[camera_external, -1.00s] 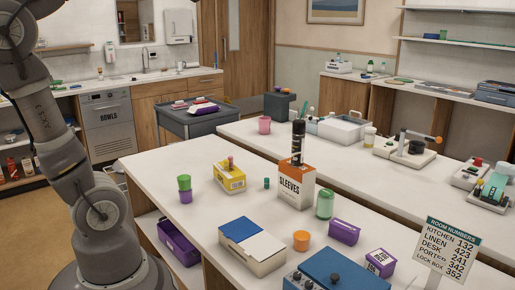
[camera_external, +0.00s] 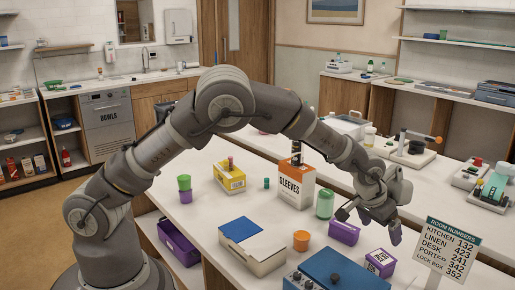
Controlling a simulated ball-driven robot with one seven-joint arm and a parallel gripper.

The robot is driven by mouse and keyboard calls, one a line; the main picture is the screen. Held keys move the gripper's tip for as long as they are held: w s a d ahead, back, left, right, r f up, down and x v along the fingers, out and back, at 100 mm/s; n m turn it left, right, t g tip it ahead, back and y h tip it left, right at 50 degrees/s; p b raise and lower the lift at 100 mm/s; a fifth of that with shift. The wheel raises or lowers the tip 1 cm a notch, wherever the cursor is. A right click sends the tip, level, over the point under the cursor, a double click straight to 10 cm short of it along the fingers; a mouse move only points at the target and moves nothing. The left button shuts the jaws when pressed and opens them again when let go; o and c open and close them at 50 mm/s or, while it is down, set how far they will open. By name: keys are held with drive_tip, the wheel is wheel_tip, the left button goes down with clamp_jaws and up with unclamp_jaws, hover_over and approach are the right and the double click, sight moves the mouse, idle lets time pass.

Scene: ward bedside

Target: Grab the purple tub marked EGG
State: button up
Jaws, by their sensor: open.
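Two small purple tubs stand on the near counter. One purple tub (camera_external: 344,233) lies below and left of my gripper. The other purple tub (camera_external: 380,263), nearer the camera, has a white label on its side. The lettering on both is too small to read, so I cannot tell which says EGG. My gripper (camera_external: 368,224) is open and empty, its fingers spread above the counter. The left fingertip is just above the farther tub in the picture; I cannot tell the real gap.
A green jar (camera_external: 324,204), an orange cup (camera_external: 301,241) and the SLEEVES box (camera_external: 296,187) stand left of the tubs. A blue box (camera_external: 345,272) is in front. The room-numbers sign (camera_external: 447,250) stands at the right. A purple bin (camera_external: 177,243) is on the lower shelf.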

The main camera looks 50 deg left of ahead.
sight(382, 257)
drive_tip(key=f, duration=0.1)
drive_tip(key=s+d+f, duration=0.1)
drive_tip(key=f, duration=0.2)
drive_tip(key=shift+s+d+f, duration=0.15)
drive_tip(key=shift+d+f, duration=0.05)
drive_tip(key=shift+f, duration=0.05)
drive_tip(key=shift+g, duration=0.3)
drive_tip(key=b+x, duration=0.1)
drive_tip(key=x, duration=0.1)
drive_tip(key=b+x, duration=0.1)
drive_tip(key=x, duration=0.1)
drive_tip(key=b+x, duration=0.1)
drive_tip(key=x, duration=0.2)
drive_tip(key=shift+w+a+b, duration=0.3)
drive_tip(key=shift+w, duration=0.1)
drive_tip(key=shift+r, duration=0.1)
drive_tip(key=c, duration=1.2)
drive_tip(key=shift+o, duration=0.2)
drive_tip(key=shift+r, duration=0.1)
